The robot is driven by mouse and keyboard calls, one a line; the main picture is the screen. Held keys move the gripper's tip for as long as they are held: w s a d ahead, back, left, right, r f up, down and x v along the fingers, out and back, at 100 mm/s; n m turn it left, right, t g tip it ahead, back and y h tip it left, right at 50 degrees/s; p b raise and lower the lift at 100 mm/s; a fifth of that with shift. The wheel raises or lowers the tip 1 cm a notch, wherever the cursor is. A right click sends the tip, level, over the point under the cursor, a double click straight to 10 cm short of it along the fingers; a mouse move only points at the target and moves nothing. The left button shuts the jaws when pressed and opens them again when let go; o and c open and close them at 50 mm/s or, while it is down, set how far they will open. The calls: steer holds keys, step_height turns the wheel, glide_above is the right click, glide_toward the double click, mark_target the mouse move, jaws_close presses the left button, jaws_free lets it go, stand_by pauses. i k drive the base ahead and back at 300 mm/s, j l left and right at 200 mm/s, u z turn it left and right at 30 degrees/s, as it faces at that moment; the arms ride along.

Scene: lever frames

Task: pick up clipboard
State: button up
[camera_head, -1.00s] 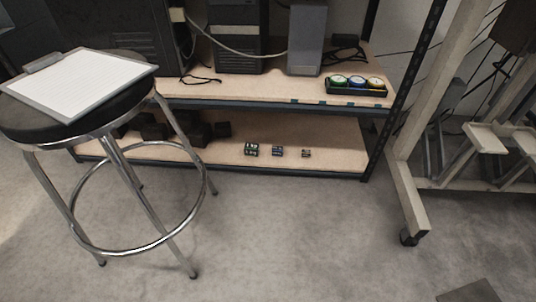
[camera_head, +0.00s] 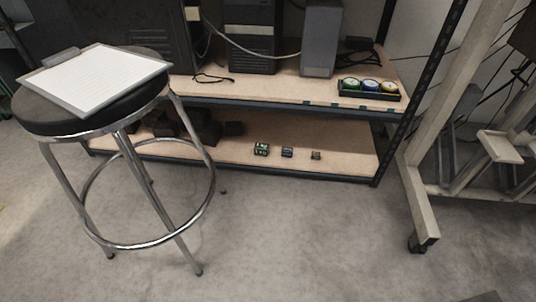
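The clipboard (camera_head: 97,78) lies flat on the round black seat of a stool (camera_head: 60,124) at the left of the head view. It is grey-edged and holds a white, faintly lined sheet, with its clip at the upper left. One corner reaches past the right edge of the seat. My gripper does not show in the head view, so its state and its distance from the clipboard cannot be seen.
The stool has chrome legs and a foot ring (camera_head: 140,246). Behind it stands a shelf unit (camera_head: 300,107) with computer cases, cables and a tray of round items (camera_head: 369,88). A wheeled frame (camera_head: 420,195) stands at the right. The grey floor (camera_head: 310,245) between is clear.

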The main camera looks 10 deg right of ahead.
mark_target(83, 82)
steer(key=i+l, duration=0.7)
steer(key=i, duration=0.2)
steer(key=u, duration=1.3)
